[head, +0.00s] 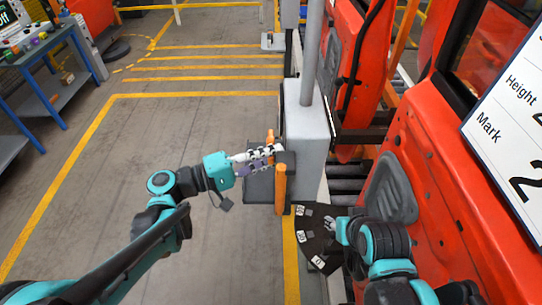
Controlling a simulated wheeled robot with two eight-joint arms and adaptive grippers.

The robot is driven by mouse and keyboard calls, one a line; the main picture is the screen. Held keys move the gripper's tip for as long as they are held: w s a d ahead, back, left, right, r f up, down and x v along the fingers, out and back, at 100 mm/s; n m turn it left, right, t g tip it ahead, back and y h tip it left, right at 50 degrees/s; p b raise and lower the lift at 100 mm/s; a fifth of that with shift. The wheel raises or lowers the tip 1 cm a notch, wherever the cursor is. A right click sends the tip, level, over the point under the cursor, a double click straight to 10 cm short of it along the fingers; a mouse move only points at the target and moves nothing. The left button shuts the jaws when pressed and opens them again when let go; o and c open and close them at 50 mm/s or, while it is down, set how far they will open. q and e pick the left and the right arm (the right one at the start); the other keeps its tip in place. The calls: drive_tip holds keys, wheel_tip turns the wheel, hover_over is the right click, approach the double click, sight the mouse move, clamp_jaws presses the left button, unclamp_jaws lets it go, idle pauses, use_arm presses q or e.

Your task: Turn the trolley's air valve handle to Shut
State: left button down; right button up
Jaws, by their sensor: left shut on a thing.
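An orange handle (270,136) stands up at the grey trolley box (262,188), which I take to be the air valve handle. My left gripper (268,152) reaches it from the left and is shut on it, its fingers covering the handle's lower part. A thicker orange upright bar (280,190) stands just in front of the fingers. No Shut marking can be read. My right gripper (331,225) is at the lower right, over a dark plate, apart from the handle; its finger opening is too small to tell.
The dark plate (308,238) carries white number labels. A grey post (311,60) rises from a pale cabinet (304,120) beside the handle. Red vehicle doors (455,180) and a sign (520,130) close off the right. Floor at left is clear; a blue bench (45,70) stands far left.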

use_arm(q)
drive_tip(key=c, duration=1.7)
unclamp_jaws()
drive_tip(key=v, duration=1.2)
